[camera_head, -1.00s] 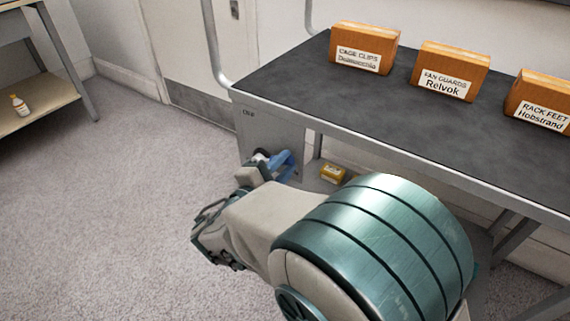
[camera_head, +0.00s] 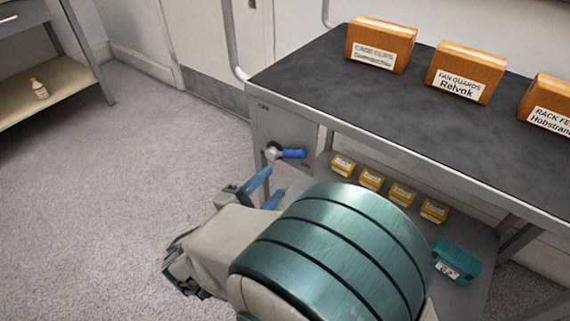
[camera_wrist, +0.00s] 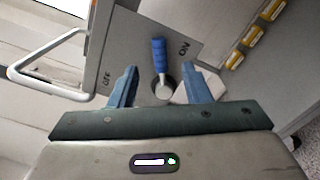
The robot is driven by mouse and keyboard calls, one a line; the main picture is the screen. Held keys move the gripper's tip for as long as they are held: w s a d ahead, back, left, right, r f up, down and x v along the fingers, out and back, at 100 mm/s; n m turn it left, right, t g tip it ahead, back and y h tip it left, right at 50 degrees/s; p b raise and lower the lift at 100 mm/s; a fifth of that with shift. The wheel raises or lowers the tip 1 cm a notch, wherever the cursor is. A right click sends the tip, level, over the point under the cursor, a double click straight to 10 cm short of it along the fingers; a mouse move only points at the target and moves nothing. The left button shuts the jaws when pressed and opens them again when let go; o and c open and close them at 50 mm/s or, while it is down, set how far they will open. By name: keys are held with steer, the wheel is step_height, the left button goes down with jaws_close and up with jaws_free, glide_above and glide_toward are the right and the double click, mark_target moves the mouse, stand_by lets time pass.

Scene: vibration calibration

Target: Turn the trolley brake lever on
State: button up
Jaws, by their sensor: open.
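The brake lever has a blue handle (camera_head: 292,153) on a round grey pivot, mounted on the grey end panel (camera_head: 268,125) of the trolley. In the head view the handle points right, just above the ON mark. In the wrist view the handle (camera_wrist: 159,55) points up, between OFF at the left and ON at the upper right, closer to ON. My gripper (camera_head: 275,181) is below and in front of the lever, apart from it. In the wrist view its blue fingers (camera_wrist: 162,78) are spread with nothing gripped, and the pivot appears between them.
Orange-brown boxes (camera_head: 466,72) stand on the trolley's dark top (camera_head: 340,85). Several small yellow boxes (camera_head: 370,179) and a teal case (camera_head: 456,262) sit on the lower shelf. A push handle (camera_head: 232,45) rises at the trolley's left end. Carpet (camera_head: 130,170) to the left is clear.

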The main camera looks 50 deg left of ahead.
steer(key=shift+p+v, duration=0.35)
steer(key=shift+v, duration=1.75)
